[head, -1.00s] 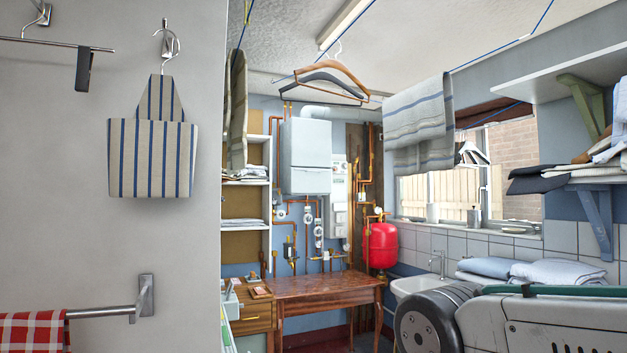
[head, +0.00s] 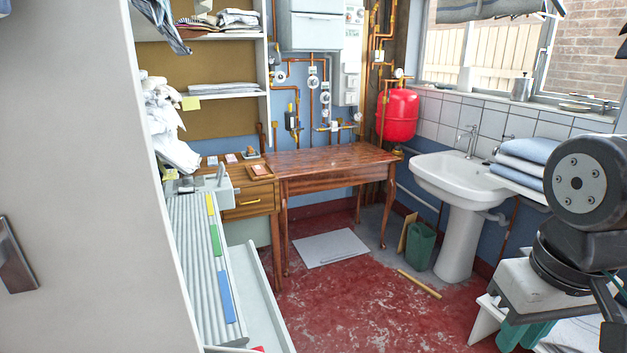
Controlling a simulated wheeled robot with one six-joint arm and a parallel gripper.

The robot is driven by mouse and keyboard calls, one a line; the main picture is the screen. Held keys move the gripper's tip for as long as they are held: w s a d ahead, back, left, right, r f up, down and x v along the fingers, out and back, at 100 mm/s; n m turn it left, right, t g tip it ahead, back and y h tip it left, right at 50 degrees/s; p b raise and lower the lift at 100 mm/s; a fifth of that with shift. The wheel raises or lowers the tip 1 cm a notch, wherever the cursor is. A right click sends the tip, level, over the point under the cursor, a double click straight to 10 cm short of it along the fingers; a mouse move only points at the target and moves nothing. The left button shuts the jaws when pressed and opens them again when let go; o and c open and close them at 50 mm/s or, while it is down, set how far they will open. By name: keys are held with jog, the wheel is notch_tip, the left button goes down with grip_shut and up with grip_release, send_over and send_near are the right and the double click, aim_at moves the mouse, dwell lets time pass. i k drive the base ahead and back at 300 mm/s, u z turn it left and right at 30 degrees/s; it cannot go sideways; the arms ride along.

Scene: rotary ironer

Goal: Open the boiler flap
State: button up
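The boiler (head: 311,28) is a pale grey-white box on the blue back wall, cut off by the top edge of the head view. A horizontal seam crosses its front, with a plain panel below it that looks shut. I cannot tell for sure whether this panel is the flap. Copper pipes and gauges hang beneath the boiler. My arm shows at the right edge, well to the right of the boiler and nearer to me. My gripper cannot be made out in this view.
A wooden table (head: 320,165) stands below the boiler, with a drawer unit (head: 248,200) to its left. The ironer (head: 205,270) is at left front. A red tank (head: 398,115) and a sink (head: 455,180) are at right. Red floor (head: 345,300) lies open in the middle.

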aim_at(308, 30)
jog(key=z, duration=0.45)
jog(key=i, duration=2.3)
jog(key=u, duration=0.2)
jog(key=i, duration=2.05)
jog(key=u, duration=0.6)
